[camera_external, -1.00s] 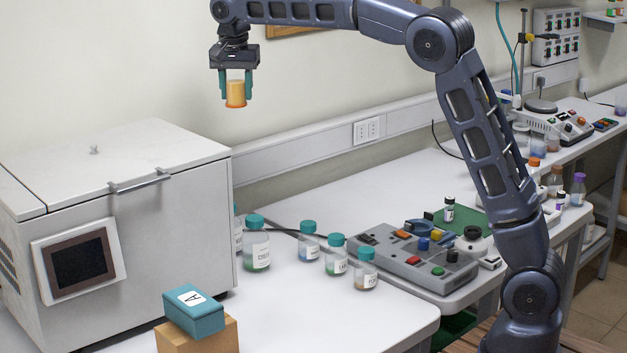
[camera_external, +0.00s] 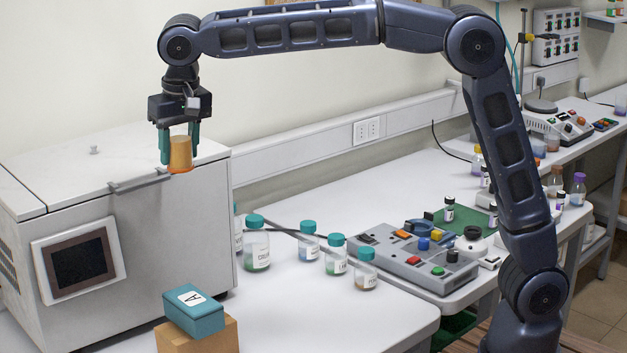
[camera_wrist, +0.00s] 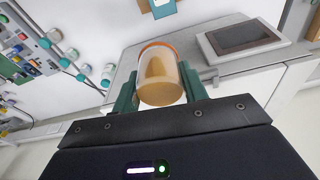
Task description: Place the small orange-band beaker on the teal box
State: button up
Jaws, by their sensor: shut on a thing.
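The small orange-band beaker (camera_external: 180,153) holds amber contents, and my gripper (camera_external: 180,148) is shut on it. The beaker hangs in the air, its orange band at the bottom in the external view. In the wrist view the beaker (camera_wrist: 159,78) sits between the two green fingers (camera_wrist: 158,88), with its orange band at the far end. The teal box (camera_external: 194,311), with a white label marked "A", rests on a brown block (camera_external: 200,342) at the lower left. My gripper is well above and apart from the box. A piece of the teal box (camera_wrist: 162,8) shows at the wrist view's top edge.
A large white machine (camera_external: 150,235) with a dark screen and front handle stands beside the box. Several teal-capped bottles (camera_external: 257,245) stand right of it. A grey control panel (camera_external: 410,258) lies further right. The bench front (camera_external: 330,325) is clear.

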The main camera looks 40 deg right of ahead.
jog(key=s+a, duration=0.2)
jog(key=s, duration=0.1)
jog(key=n, duration=0.1)
send_over(189, 297)
notch_tip(189, 297, down, 4)
jog(key=f, duration=2.1)
jog(key=shift+s, duration=0.25)
jog(key=shift+f, duration=0.15)
jog(key=o, duration=1.1)
jog(key=shift+c, duration=0.2)
notch_tip(189, 297, up, 12)
jog(key=s, duration=0.1)
jog(key=shift+s, duration=0.4)
jog(key=shift+d, duration=0.15)
